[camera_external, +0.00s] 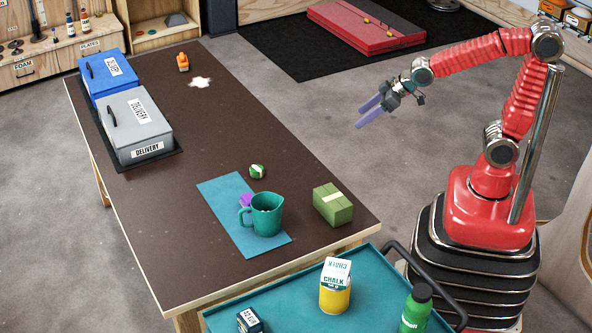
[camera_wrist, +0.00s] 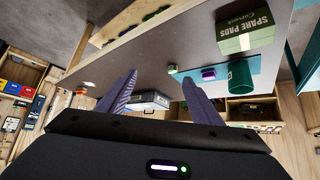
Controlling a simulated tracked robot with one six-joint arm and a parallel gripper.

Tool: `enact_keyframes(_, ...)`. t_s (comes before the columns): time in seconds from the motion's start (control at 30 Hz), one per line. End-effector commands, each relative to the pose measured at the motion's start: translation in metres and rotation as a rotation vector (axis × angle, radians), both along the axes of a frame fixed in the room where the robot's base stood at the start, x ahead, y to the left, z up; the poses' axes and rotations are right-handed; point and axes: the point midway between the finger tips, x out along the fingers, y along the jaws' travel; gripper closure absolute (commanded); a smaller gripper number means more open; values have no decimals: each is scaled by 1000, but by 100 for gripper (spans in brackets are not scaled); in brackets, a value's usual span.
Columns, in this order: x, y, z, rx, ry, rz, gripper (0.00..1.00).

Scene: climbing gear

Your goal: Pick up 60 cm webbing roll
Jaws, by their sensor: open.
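A small green roll with a pale band (camera_external: 257,171) lies on the brown table beside the blue mat. It also shows in the wrist view (camera_wrist: 172,69). A small purple roll-like item (camera_external: 245,200) sits on the mat, partly hidden behind the teal jug; it is clearer in the wrist view (camera_wrist: 208,75). No length marking is legible on either, so I cannot tell which is the 60 cm webbing roll. My gripper (camera_external: 368,112) is open and empty, raised off the table's right side, apart from both items. Its two purple fingers frame the wrist view (camera_wrist: 159,78).
A teal jug (camera_external: 267,215) stands on the blue mat (camera_external: 218,188). A green spare-pads box (camera_external: 333,204) is near the table's right edge. Blue (camera_external: 103,72) and grey (camera_external: 136,124) lidded bins stand at left. An orange item (camera_external: 183,62) lies farther back. The table's middle is clear.

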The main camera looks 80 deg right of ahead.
Motion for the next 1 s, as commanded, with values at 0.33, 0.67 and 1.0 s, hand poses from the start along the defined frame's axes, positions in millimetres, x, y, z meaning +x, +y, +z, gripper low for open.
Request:
enact_keyframes(0.33, 77, 15, -36, 5, -111, 30, 41)
enact_keyframes(0.67, 137, 32, -79, 17, -222, 65, 41)
enact_keyframes(1.0, 182, 52, -132, 39, -336, 98, 41)
